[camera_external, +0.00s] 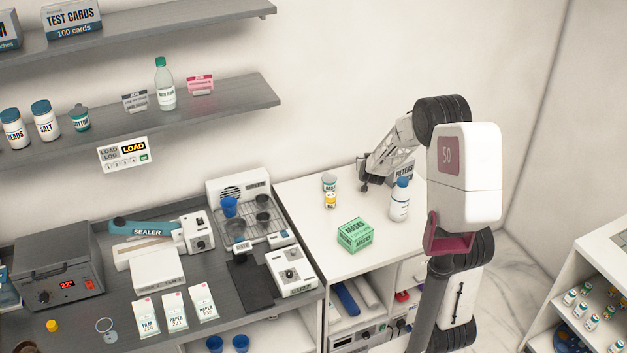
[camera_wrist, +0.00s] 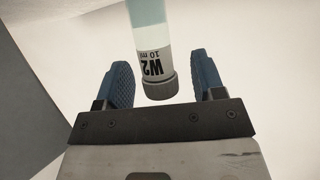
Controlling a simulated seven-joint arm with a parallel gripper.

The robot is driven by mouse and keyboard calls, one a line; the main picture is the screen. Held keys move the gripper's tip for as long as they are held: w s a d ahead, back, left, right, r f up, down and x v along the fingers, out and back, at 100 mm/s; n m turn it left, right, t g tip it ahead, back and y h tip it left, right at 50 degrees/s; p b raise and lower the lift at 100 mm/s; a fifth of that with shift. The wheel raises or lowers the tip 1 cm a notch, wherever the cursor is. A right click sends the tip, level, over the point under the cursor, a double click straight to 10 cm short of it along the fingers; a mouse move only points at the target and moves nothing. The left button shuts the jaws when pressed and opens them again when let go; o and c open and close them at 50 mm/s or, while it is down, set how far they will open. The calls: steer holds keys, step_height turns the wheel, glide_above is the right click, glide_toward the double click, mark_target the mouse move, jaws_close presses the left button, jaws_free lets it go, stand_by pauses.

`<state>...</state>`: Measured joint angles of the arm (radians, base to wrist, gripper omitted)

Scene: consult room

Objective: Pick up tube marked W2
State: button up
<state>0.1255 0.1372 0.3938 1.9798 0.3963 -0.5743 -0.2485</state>
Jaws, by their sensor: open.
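The tube marked W2 (camera_wrist: 153,58) shows in the wrist view, with pale teal contents, a white label reading "W2 10 ml" and a grey cap toward my gripper. My gripper (camera_wrist: 160,68) is open, with one blue finger pad on each side of the tube. Gaps show between the tube and both pads. The tube's far end is cut off by the top edge. In the external view my gripper (camera_external: 364,184) is above the back of the white counter (camera_external: 300,210); I cannot make out the tube there.
A green box (camera_external: 355,235) is nearer the front. A box marked FILTERS (camera_external: 404,171) is partly hidden behind my arm.

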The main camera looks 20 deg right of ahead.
steer(key=shift+c, duration=0.4)
steer(key=c, duration=0.9)
steer(key=shift+c, duration=0.2)
steer(key=shift+r, duration=0.15)
step_height(320, 180, up, 10)
steer(key=shift+f, duration=0.15)
stand_by(0.4)
